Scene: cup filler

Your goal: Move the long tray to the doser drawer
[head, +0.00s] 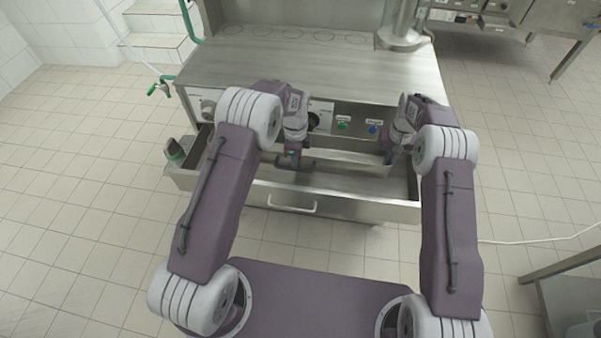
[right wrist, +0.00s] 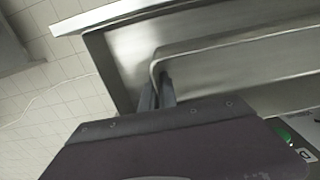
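The long tray (head: 345,160) is a shallow metal tray lying crosswise over the open doser drawer (head: 345,206), at or inside its opening. My left gripper (head: 295,163) points down at the tray's left end; its fingertips are too small and dark to tell whether they are closed. My right gripper is at the tray's right end, mostly hidden by its own wrist in the head view. In the right wrist view, my right gripper's fingers (right wrist: 157,92) stand close together on either side of the end rim of the long tray (right wrist: 230,62).
The steel machine top (head: 300,68) is behind the drawer, with a front panel of knobs and buttons (head: 343,125). A small grey-green object (head: 174,150) is at the drawer's left corner. Another steel table (head: 570,290) stands at the lower right.

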